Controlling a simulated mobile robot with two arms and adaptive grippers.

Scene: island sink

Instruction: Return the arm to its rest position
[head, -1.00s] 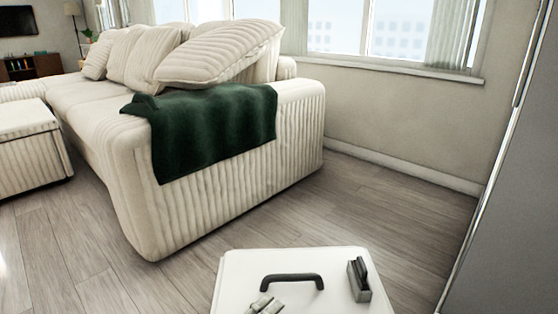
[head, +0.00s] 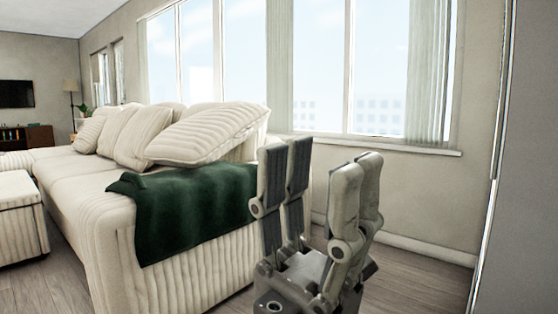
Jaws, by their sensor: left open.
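My left gripper (head: 320,160) stands in the lower middle of the head view, with its fingers pointing up. Two dark-padded fingers on the left and grey fingers on the right are spread apart, with nothing between them. It appears in front of the sofa's near end and the wall below the window. The rest of the arm is below the picture edge. My right gripper is not in view.
A cream ribbed sofa (head: 110,215) with cushions and a dark green blanket (head: 195,205) fills the left. An ottoman (head: 18,225) stands at the far left. A tall grey panel (head: 530,190) rises at the right edge. Windows line the back wall.

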